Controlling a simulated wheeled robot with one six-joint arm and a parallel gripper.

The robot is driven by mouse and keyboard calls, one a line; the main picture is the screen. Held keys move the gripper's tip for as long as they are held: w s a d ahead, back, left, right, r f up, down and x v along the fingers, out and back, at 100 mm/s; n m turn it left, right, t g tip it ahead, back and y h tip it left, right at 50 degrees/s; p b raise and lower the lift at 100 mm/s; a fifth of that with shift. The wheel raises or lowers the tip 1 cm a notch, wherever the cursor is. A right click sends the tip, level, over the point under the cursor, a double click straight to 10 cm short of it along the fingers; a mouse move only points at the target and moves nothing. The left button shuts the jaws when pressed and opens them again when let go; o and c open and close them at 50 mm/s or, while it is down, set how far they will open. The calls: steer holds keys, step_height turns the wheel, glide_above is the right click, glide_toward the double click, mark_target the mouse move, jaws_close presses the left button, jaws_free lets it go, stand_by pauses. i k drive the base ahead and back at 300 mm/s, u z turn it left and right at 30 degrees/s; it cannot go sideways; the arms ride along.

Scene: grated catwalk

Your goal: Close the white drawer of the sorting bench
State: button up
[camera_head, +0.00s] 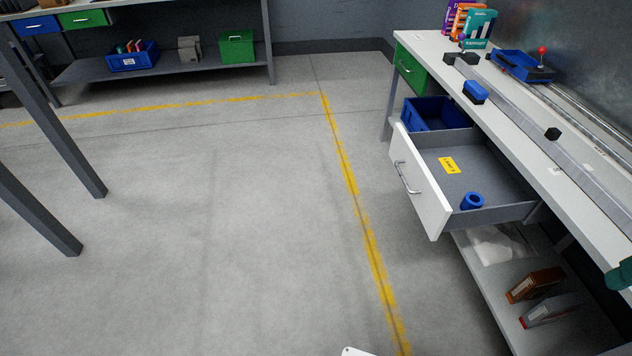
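The white drawer (418,190) of the sorting bench (545,145) stands pulled well out, on the right side of the view. Its white front has a metal bar handle (407,178) and faces left over the floor. Inside the grey drawer tray lie a yellow label (449,165) and a blue ring-shaped piece (472,201) near the front right corner. My gripper is not in view; only a small white piece shows at the bottom edge, and I cannot tell what it is.
A blue bin (436,113) sits behind the drawer, below a green drawer (410,69). A lower shelf (483,276) holds binder-like boxes (535,285). A dark table leg (55,130) stands at left. The floor (230,220) left of the drawer is clear.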

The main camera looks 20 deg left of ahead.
mark_target(436, 196)
steer(key=u, duration=1.25)
steer(key=k, duration=1.7)
steer(key=z, duration=0.55)
steer(key=i, duration=1.6)
